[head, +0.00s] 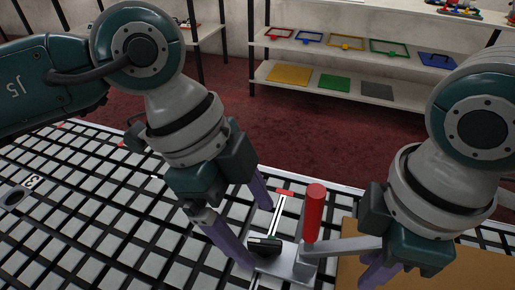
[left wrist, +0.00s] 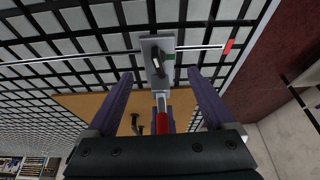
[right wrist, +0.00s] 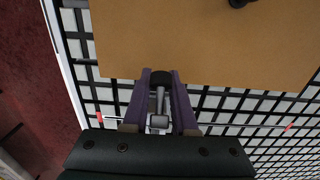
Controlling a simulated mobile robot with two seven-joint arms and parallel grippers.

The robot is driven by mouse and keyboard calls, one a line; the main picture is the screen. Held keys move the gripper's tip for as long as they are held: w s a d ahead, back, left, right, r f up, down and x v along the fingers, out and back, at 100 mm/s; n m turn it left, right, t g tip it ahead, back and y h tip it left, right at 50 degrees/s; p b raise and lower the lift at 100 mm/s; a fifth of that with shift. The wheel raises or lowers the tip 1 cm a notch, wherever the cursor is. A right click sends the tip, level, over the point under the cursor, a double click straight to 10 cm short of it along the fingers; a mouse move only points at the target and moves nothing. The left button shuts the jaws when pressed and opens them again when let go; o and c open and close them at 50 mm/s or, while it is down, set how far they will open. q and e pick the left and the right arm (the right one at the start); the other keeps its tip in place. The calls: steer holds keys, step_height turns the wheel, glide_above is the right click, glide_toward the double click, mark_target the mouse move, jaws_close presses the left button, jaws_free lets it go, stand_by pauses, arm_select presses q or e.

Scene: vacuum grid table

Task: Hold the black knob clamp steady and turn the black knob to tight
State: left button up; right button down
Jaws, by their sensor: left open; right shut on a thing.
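The clamp has a grey base plate (head: 284,265), an upright red handle (head: 314,213) and a grey arm (head: 345,246) reaching right over a brown board. The black knob (head: 263,245) sits on the left end of the plate and also shows in the left wrist view (left wrist: 156,66). My left gripper (head: 259,237) is open, its purple fingers apart around the knob end; I cannot tell whether they touch it. My right gripper (right wrist: 160,74) is shut on the clamp arm near its black tip (right wrist: 161,78). In the head view its fingers are partly hidden.
A black grid table (head: 90,215) with pale cells lies underneath, crossed by a thin rail with red ends (head: 284,192). The brown board (right wrist: 200,40) lies under the clamp arm. Shelves (head: 335,85) with coloured plates and frames stand behind the table.

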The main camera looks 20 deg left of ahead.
arm_select(q)
steer(key=v, duration=0.9)
steer(key=shift+f, duration=0.1)
arm_select(e)
steer(key=c, duration=0.6)
jaws_free()
